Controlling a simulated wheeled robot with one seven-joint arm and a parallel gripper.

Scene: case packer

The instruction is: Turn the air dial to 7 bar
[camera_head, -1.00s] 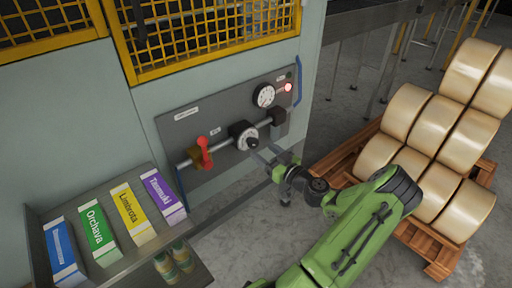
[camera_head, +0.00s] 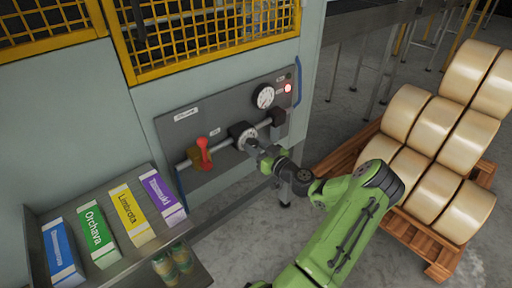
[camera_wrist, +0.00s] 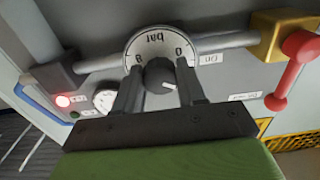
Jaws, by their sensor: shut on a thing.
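The air dial (camera_head: 239,130) is a round white scale with a dark knob on the grey panel. In the wrist view the dial (camera_wrist: 152,40) appears upside down, with "bar", a 0 at right and an 8 at left. Its dark knob (camera_wrist: 158,74) has a white pointer line directed to the lower right in that view. My gripper (camera_wrist: 160,80) has one finger on each side of the knob and is shut on it. In the head view my gripper (camera_head: 256,147) hides part of the knob.
A white pressure gauge (camera_head: 264,96) and a lit red lamp (camera_head: 288,88) are up right of the dial. A red lever (camera_head: 203,147) sits on the pipe to its left. A shelf (camera_head: 120,265) with colored boxes is lower left; a pallet (camera_head: 432,258) of rolls is right.

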